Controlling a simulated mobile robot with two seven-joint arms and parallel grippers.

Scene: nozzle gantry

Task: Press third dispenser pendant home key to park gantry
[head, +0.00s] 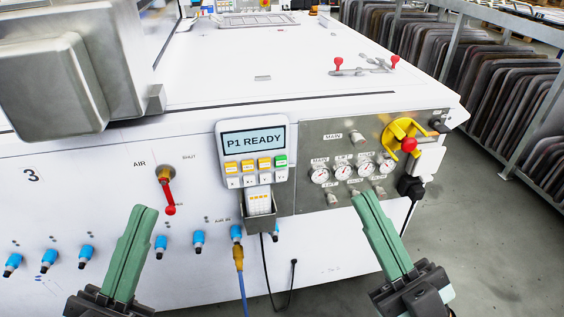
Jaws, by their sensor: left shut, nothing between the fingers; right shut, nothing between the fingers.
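A pendant (232,125) hangs on the white front of the machine, its screen (253,140) reading "P1 READY". The pendant's narrow lower part sits in a grey holder (260,223). My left gripper (145,210) is shut and empty, left of and below the pendant. My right gripper (362,196) is shut and empty, right of and below it, in front of the gauge panel.
A grey panel (311,137) on the right carries several gauges and a yellow-and-red switch (408,144). Blue fittings (198,241) and a hanging cable (265,275) lie low on the front.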

